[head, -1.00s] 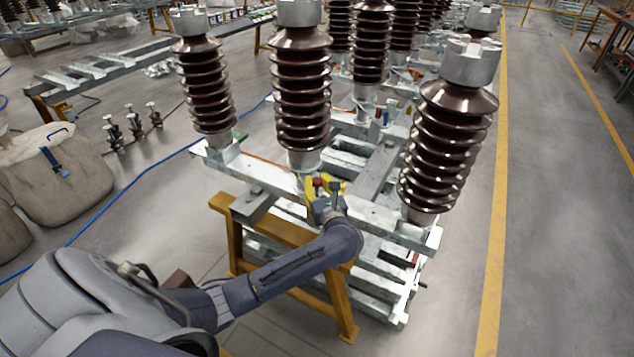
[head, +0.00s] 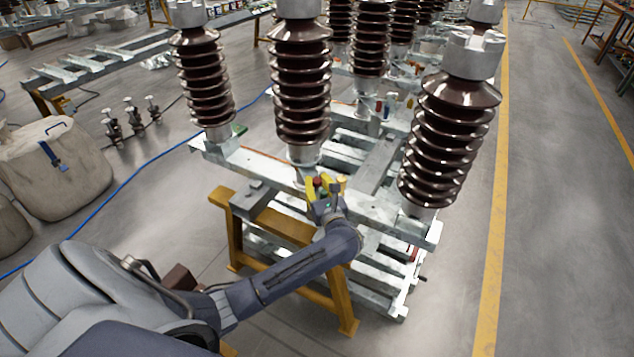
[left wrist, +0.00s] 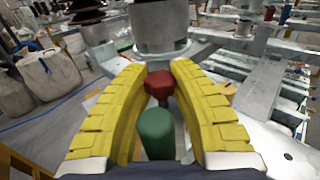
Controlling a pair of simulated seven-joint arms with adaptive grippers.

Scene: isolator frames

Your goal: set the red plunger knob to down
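The red plunger knob (left wrist: 158,85) shows in the left wrist view between the yellow fingers of my left gripper (left wrist: 158,68). The fingers stand on either side of it, very close; whether they touch it I cannot tell. A rounded green knob (left wrist: 156,132) stands nearer the camera, also between the fingers. In the head view the red knob (head: 318,181) is small, among the fingers of my left gripper (head: 327,184), at the front beam below the middle insulator. My right gripper is not in view.
Brown ribbed insulators (head: 301,85) rise close behind the gripper, with another (head: 447,135) to the right. The grey steel frame (head: 385,217) rests on a yellow trestle (head: 235,240). A blue cable (head: 128,190) and bags (head: 52,170) lie at left. The right-hand floor is clear.

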